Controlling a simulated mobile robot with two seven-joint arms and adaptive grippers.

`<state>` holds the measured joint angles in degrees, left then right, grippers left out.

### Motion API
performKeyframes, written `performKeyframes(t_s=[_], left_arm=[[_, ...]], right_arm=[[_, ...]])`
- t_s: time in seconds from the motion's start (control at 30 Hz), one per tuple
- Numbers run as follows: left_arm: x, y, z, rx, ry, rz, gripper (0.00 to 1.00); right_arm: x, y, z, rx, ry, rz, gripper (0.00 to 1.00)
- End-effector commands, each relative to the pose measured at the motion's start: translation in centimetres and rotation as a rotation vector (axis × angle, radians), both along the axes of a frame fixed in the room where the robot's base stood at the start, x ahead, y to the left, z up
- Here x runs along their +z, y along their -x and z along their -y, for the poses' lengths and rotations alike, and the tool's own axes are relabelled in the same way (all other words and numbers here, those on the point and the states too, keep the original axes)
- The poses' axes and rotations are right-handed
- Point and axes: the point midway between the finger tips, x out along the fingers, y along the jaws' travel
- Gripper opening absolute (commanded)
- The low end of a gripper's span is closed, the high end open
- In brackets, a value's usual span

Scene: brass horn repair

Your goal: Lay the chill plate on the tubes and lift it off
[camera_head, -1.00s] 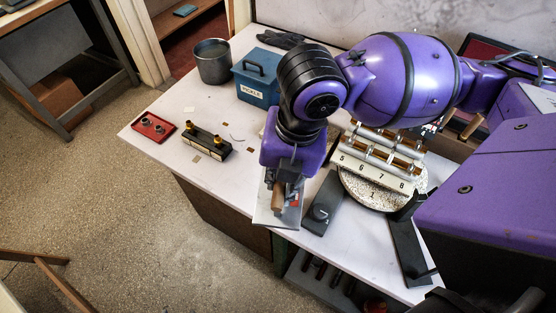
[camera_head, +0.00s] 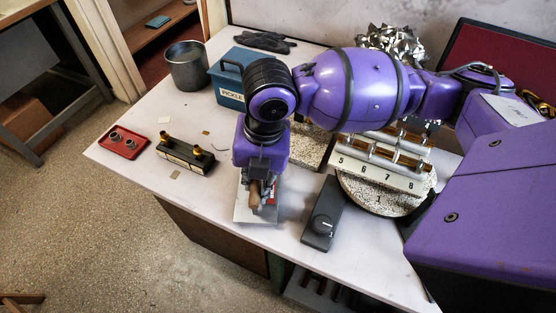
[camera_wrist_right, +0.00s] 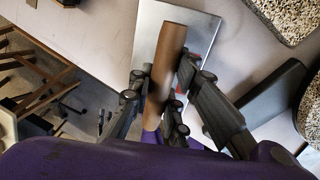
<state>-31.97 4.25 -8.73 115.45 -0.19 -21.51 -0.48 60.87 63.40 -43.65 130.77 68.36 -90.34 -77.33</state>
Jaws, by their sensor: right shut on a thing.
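The chill plate (camera_head: 243,211) is a flat silvery plate with a brown round handle (camera_wrist_right: 167,70). My right gripper (camera_head: 258,190) is shut on that handle, with a finger on each side of it in the right wrist view. The plate is at the table's front edge, left of a dark grey box; I cannot tell whether it touches the table. The tubes (camera_head: 395,157) lie in a rack marked 5 to 8 on a round speckled turntable (camera_head: 372,203), right of the plate and apart from it. My right arm partly hides the area behind them. My left gripper is not in view.
The dark grey box (camera_head: 322,213) with a knob stands between plate and turntable. A blue pickle box (camera_head: 229,91), a grey pot (camera_head: 187,66), a red tray (camera_head: 124,143) and a black block with brass fittings (camera_head: 186,157) are on the left. Bare table (camera_head: 222,234) shows around the plate.

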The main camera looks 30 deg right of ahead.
Motion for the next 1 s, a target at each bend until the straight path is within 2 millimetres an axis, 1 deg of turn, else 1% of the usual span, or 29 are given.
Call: performKeyframes(t_s=[0.07, 0.4, 0.43, 0.57, 0.87, 0.93, 1.0], left_arm=[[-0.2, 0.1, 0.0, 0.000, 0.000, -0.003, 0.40], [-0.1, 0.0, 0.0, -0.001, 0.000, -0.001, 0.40], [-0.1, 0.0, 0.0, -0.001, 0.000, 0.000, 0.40], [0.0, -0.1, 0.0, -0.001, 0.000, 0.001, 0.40], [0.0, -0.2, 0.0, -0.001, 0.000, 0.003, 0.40], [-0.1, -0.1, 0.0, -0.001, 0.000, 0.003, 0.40], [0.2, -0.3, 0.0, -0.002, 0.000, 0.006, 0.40]], right_arm=[[-0.7, -0.1, 0.0, 0.001, -0.002, 0.003, 0.00], [-0.8, -0.2, -0.1, 0.001, -0.001, 0.008, 0.00], [-1.0, -0.2, 0.0, 0.000, 0.000, 0.006, 0.18], [-0.9, -0.2, 0.0, 0.001, 0.000, 0.006, 0.35], [-0.9, -0.2, 0.0, 0.001, 0.000, 0.006, 0.36], [-0.6, -0.2, 0.0, 0.001, -0.001, 0.007, 0.36], [0.2, -0.2, 0.1, 0.001, 0.000, 0.008, 0.36]])
